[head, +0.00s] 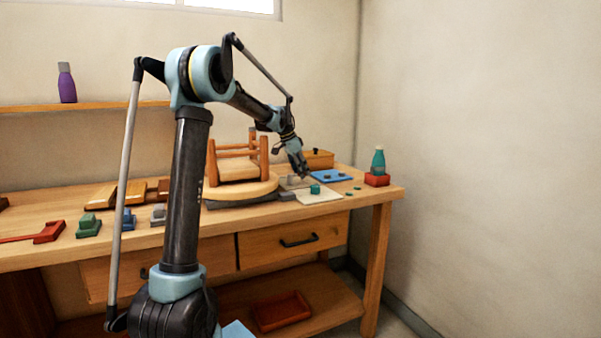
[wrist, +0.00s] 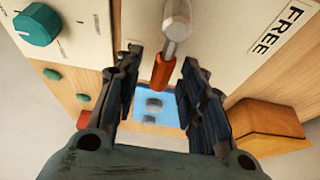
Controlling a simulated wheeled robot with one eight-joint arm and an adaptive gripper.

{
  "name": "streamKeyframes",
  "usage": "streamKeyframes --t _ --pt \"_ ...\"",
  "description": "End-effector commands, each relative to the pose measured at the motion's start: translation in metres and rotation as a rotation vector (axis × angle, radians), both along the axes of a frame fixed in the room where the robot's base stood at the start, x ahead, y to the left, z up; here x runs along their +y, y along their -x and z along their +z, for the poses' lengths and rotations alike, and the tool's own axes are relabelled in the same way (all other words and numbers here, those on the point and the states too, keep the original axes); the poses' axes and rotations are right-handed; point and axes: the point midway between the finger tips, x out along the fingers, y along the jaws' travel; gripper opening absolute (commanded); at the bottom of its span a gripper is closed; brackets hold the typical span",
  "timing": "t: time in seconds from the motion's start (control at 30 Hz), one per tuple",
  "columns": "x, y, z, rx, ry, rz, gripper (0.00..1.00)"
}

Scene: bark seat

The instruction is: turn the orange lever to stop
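The orange lever (wrist: 162,70), on a grey metal shaft (wrist: 176,25), points down from a pale panel (wrist: 225,30) in the wrist view. The word FREE is printed on the panel to the right of the lever; no stop mark is visible. My gripper (wrist: 162,58) is open, with one finger on each side of the lever's orange end. Gaps show between the lever and both fingers. In the head view my gripper (head: 302,172) is low over the bench, right of the round turntable (head: 232,196); the lever is too small or hidden to make out there.
A wooden stool frame (head: 238,168) stands on the turntable, close left of my gripper. A teal knob (wrist: 37,25) shows left in the wrist view. A blue mat (head: 330,176), a wooden box (head: 319,158) and a teal bottle (head: 378,162) on a red block are nearby.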

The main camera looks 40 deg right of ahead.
Motion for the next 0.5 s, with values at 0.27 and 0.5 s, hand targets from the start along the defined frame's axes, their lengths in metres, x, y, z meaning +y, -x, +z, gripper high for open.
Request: streamKeyframes --t 0.27,0.5 --pt "0.000 0.001 0.002 0.000 0.000 -0.001 0.38" --pt "0.010 -0.002 0.028 0.000 0.000 -0.002 0.38"
